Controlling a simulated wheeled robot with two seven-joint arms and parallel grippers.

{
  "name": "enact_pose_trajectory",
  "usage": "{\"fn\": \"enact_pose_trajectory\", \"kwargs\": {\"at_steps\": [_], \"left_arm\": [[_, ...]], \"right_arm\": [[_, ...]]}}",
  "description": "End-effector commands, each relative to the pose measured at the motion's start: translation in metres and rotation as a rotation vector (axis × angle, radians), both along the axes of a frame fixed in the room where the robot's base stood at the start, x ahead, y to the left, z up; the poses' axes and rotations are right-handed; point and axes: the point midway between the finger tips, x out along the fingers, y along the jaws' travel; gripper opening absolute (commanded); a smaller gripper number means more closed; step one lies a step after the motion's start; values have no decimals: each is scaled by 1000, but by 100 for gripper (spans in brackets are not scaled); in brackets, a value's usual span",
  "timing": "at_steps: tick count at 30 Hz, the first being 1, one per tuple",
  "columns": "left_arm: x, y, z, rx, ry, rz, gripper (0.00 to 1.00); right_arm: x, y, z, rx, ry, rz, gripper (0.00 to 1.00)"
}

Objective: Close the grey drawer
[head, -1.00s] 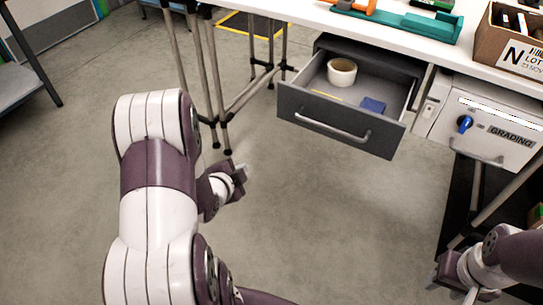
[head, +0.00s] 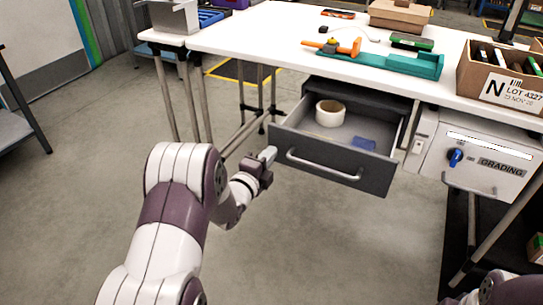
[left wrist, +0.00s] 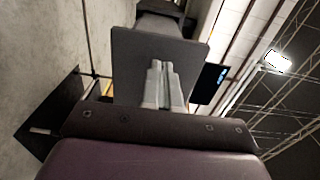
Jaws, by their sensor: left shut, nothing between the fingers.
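The grey drawer (head: 335,165) hangs under the white table and is pulled open, with a bar handle (head: 322,167) across its dark front. A roll of tape (head: 330,113) and a blue item (head: 363,143) lie inside. My left gripper (head: 268,154) is just left of the drawer front, shut and empty. In the left wrist view, the shut fingers (left wrist: 160,68) point at the dark drawer panel (left wrist: 130,50); I cannot tell whether they touch it. My right arm is at the bottom right edge, its gripper mostly cut off.
A grey unit with a blue knob (head: 456,157) is right of the drawer. A carton (head: 500,85), a teal tray (head: 415,64) and an orange tool (head: 340,46) stand on the white table (head: 240,35). Table legs stand behind the left gripper. The floor in front is clear.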

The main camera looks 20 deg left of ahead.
Motion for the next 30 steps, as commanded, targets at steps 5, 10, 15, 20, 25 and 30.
{"fn": "enact_pose_trajectory", "kwargs": {"at_steps": [5,10,15,20,25,30], "left_arm": [[15,-1,-1,1,1,-1,0],[17,-1,0,0,1,0,0],[17,-1,0,0,1,0,0],[21,-1,-1,0,0,0,0],[40,-2,-4,0,0,-2,0],[77,-3,-6,1,-1,-2,0]], "right_arm": [[0,0,-5,0,0,0,43],[0,0,-5,0,0,0,43],[0,0,-5,0,0,0,43],[0,0,-8,0,0,0,43],[0,0,-18,0,0,0,43],[0,0,-34,0,0,0,43]]}}
